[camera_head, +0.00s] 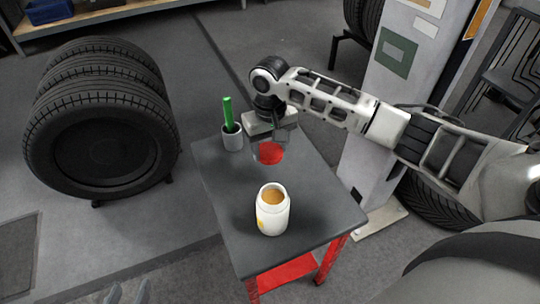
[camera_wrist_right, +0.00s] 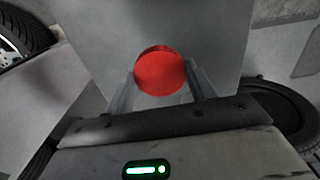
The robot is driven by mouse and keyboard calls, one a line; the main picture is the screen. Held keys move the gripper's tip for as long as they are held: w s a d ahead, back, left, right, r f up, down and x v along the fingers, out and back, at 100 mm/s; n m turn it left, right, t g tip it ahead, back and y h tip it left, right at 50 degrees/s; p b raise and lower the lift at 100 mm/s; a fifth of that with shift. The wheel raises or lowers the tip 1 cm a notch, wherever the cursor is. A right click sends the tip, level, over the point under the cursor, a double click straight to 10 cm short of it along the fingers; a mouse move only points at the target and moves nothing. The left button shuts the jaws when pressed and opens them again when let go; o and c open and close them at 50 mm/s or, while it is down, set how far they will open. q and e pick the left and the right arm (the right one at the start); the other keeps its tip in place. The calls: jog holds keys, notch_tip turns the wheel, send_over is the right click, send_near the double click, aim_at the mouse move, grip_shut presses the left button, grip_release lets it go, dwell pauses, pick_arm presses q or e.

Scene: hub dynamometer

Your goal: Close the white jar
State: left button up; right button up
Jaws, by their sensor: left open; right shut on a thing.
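The white jar (camera_head: 272,218) stands upright on the grey tabletop (camera_head: 235,205), near its front. Its mouth is open and shows orange-brown contents; a yellow mark is on its side. My right gripper (camera_head: 268,144) is shut on a round red lid (camera_head: 271,154), behind the jar and apart from it. In the right wrist view the lid (camera_wrist_right: 160,72) sits between the two fingers. How high the lid is above the table is hard to tell. My left gripper (camera_head: 128,292) shows only its fingertips at the bottom left edge, apart and empty, away from the table.
A grey cup (camera_head: 232,139) with a green stick (camera_head: 227,112) in it stands at the table's back left corner. Stacked tyres (camera_head: 95,125) stand on the floor at left. A grey pillar (camera_head: 385,100) stands close to the table's right side. The tabletop around the jar is clear.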

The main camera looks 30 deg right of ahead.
jog(key=shift+r, duration=0.6)
jog(key=shift+s+a+r, duration=0.1)
jog(key=shift+r, duration=0.15)
jog(key=s+a+r, duration=0.4)
jog(key=s+r, duration=0.5)
jog(key=shift+a+r, duration=0.25)
jog(key=shift+r, duration=0.1)
